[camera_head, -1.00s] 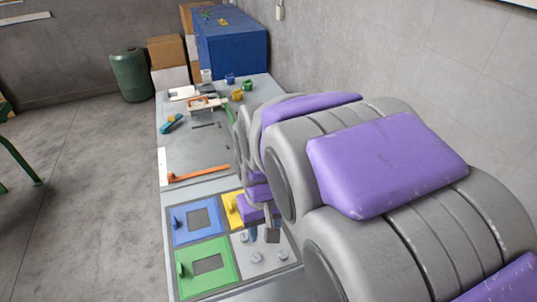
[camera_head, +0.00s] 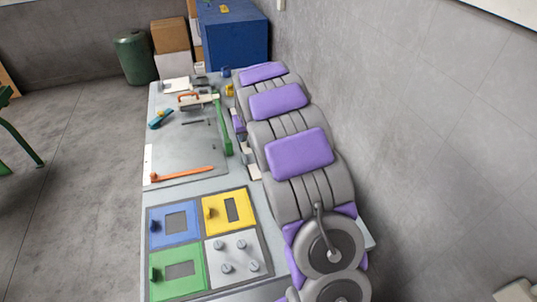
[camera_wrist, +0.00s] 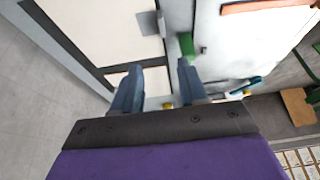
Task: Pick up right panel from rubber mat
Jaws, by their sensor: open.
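Four square panels lie in a dark-framed mat (camera_head: 200,241) at the near end of the table: a blue panel (camera_head: 187,235), a yellow panel (camera_head: 218,218), a green panel (camera_head: 165,285) and a pale grey panel (camera_head: 256,269) with several round knobs. The yellow and grey ones form its right column. I cannot tell which is the named right panel. My gripper (camera_wrist: 159,68) is open in the wrist view, with nothing between its two blue-grey fingers. A green block (camera_wrist: 187,45) shows beyond the right finger. In the head view my arm hides the fingers.
A blue cabinet (camera_head: 235,42) stands behind. Open floor is on the left.

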